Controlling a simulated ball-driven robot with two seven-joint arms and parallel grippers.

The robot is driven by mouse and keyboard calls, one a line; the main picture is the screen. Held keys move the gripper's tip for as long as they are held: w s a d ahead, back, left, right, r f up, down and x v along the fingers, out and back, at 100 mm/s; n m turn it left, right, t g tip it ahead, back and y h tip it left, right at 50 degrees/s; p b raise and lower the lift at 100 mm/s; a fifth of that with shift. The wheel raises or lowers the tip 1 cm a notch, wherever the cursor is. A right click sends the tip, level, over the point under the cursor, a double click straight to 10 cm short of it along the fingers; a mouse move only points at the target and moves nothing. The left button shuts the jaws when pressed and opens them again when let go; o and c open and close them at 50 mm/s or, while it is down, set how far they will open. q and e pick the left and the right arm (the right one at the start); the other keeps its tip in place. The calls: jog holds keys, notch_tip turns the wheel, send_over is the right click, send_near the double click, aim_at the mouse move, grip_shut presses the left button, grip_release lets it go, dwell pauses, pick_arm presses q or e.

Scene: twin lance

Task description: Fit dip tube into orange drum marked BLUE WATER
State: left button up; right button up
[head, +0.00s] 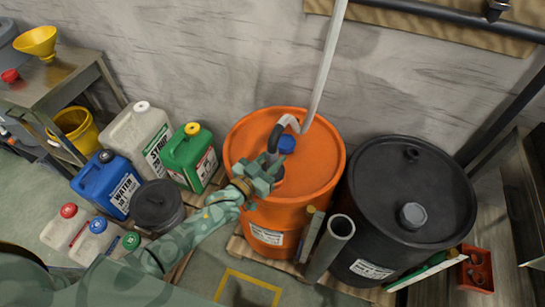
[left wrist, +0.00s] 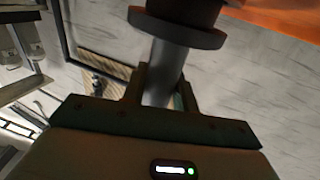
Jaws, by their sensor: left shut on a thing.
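The orange drum (head: 316,167) stands upright at centre in the head view, with a white label on its front too small to read. A blue cap or fitting (head: 287,144) shows on its top. My left gripper (head: 272,174) is over the drum's near-left top. In the left wrist view, my left gripper (left wrist: 162,95) is shut on a grey cylinder, apparently the dip tube (left wrist: 167,65), below a dark flange. A dark bent hose (head: 279,130) runs from near the gripper to a pale pipe. The tube's lower end and the opening are hidden. My right gripper is not in view.
A black drum (head: 375,190) with a grey cap stands right of the orange one. An open grey tube (head: 331,243) stands between them in front. Several jugs, including a blue one (head: 108,183) and a green one (head: 190,157), stand left. The pale pipe (head: 325,65) rises behind.

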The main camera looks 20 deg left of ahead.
pick_arm(q)
jog(key=shift+f+b, duration=0.55)
jog(key=shift+f, duration=0.2)
jog(key=o, duration=1.1)
jog(key=shift+o, duration=0.2)
jog(key=p+v, duration=0.3)
jog(key=v, duration=1.3)
jog(key=shift+s, duration=0.2)
